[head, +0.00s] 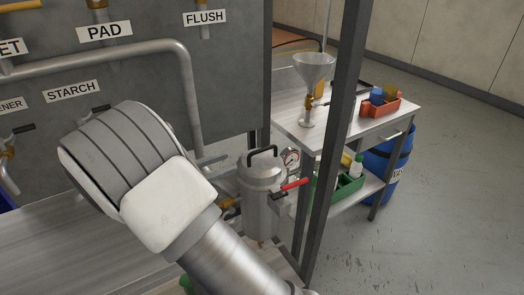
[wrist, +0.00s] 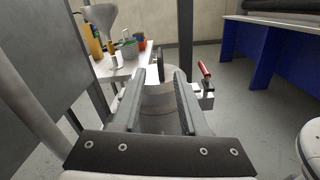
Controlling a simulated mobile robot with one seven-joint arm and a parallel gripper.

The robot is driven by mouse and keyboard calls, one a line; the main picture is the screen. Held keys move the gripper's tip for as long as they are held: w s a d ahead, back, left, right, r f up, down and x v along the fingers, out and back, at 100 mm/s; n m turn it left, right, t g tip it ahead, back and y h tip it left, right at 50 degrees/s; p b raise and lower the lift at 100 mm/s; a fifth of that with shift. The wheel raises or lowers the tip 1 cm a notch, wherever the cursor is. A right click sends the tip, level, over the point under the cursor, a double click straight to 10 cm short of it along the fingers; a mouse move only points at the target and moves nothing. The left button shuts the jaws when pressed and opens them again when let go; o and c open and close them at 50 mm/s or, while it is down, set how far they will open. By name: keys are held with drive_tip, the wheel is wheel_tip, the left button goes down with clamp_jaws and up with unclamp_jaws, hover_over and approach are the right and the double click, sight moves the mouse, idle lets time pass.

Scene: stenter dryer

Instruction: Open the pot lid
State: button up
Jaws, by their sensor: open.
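The pot (head: 260,205) is an upright steel cylinder at the end of the bench. Its lid (head: 259,172) sits on top, with a black loop handle (head: 262,151). A red lever (head: 294,184) sticks out to the right of the pot, and it also shows in the wrist view (wrist: 204,70). In the wrist view my gripper (wrist: 158,74) is open, with its two fingers apart and pointing toward the pot top (wrist: 160,103). The handle (wrist: 160,66) shows edge-on beyond the gap between the fingertips; contact cannot be told. The jaws do not show in the head view.
A dark post (head: 337,140) stands just right of the pot. A pressure gauge (head: 291,157) is beside the lid. Pipes (head: 187,90) and a grey panel (head: 235,70) are to the left. A side table (head: 390,122) behind holds a funnel (head: 313,70) and a red caddy (head: 380,107).

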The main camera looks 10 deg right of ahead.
sight(254, 152)
drive_tip(key=b+x, duration=0.1)
drive_tip(key=x, duration=1)
drive_tip(key=shift+d, duration=0.35)
drive_tip(key=shift+c, duration=0.3)
clamp_jaws()
drive_tip(key=shift+w+a, duration=0.1)
idle(0.4)
